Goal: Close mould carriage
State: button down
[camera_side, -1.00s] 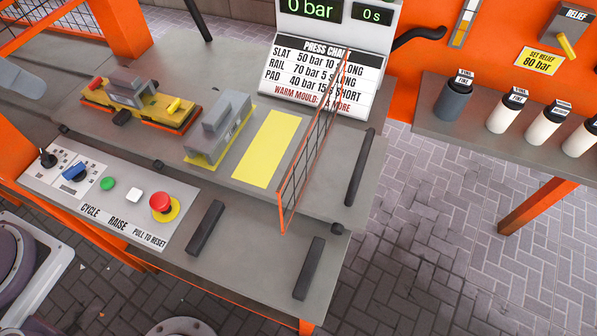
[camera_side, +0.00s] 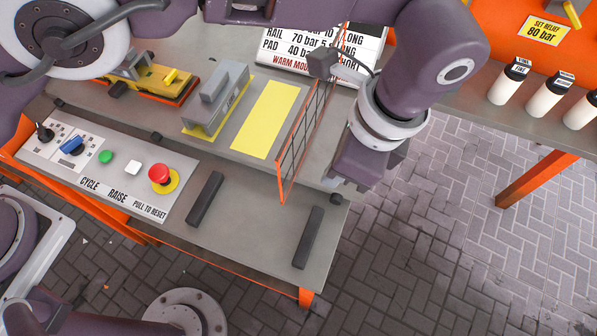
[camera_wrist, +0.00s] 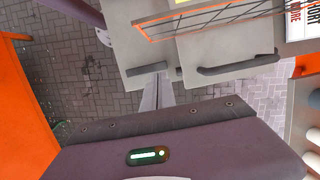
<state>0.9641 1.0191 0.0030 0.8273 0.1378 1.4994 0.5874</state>
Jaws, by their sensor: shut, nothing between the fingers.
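The mould carriage (camera_side: 228,147) is a grey sliding plate on the bench, with a yellow patch (camera_side: 265,122) and a grey mould block (camera_side: 217,97) on it. An orange-framed mesh guard (camera_side: 305,130) stands near its right end. In the wrist view the carriage's long black handle (camera_wrist: 240,65) lies along its outer edge; in the side view my arm hides it. My gripper (camera_side: 340,184) is low beside the carriage's right end. In the wrist view my gripper (camera_wrist: 158,82) shows shut and empty, left of the long handle and apart from it.
Two black bars (camera_side: 205,199) (camera_side: 308,237) lie on the lower bench plate. A control panel (camera_side: 100,165) has a red stop button (camera_side: 160,175). A yellow fixture (camera_side: 150,78) sits behind. White canisters (camera_side: 543,97) stand on a side table at right. Paved floor lies open between.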

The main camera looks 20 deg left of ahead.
jog(key=a+f, duration=0.5)
jog(key=f, duration=0.1)
jog(key=shift+a, duration=0.25)
jog(key=a, duration=6.6)
